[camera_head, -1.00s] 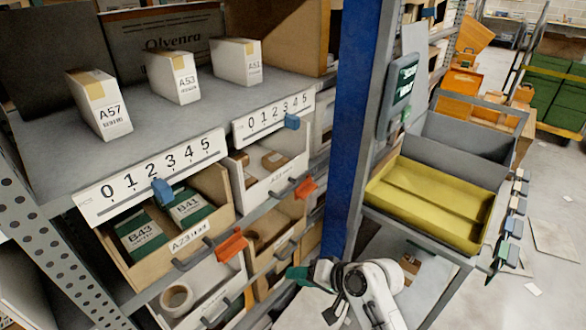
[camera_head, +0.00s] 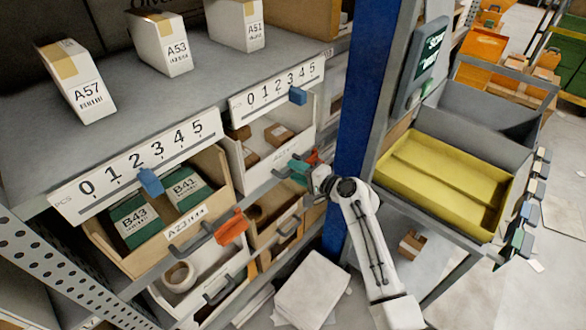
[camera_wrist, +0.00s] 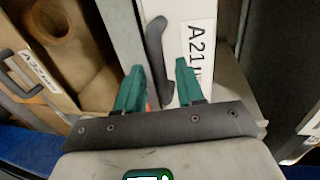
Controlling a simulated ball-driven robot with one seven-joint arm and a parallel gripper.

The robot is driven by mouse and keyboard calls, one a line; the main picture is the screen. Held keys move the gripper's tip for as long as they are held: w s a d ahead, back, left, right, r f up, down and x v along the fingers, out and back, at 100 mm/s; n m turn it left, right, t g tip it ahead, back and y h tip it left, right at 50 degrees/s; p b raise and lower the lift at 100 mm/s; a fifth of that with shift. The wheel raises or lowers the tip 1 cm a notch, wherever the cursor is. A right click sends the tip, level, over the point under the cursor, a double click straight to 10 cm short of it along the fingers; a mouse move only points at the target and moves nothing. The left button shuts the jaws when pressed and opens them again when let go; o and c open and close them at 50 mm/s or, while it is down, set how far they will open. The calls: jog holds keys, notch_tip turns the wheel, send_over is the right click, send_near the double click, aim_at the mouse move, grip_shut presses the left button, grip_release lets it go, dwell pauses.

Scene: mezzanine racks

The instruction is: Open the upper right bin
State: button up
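The upper right bin (camera_head: 262,179) is white and holds small brown boxes. It sits under the right number strip, its front standing out from the shelf so its inside shows. Its front, with an A21 label, shows in the wrist view (camera_wrist: 197,40). A dark handle (camera_wrist: 157,60) is on that front. An orange tab (camera_head: 312,157) is at the bin's right front, partly hidden by my gripper. My gripper (camera_head: 298,167) has green fingers. In the wrist view my gripper (camera_wrist: 161,86) is open, its fingers apart near the handle's lower end. Contact cannot be told.
The upper left bin (camera_head: 150,253) holds green boxes and has its own orange tab (camera_head: 231,227). Lower bins sit beneath. A blue post (camera_head: 362,110) stands right of the bins, close to my arm. A yellow tray (camera_head: 440,190) is on a cart at right.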

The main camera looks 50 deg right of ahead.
jog(key=shift+x, duration=0.95)
grip_shut()
jog(key=shift+s, duration=0.1)
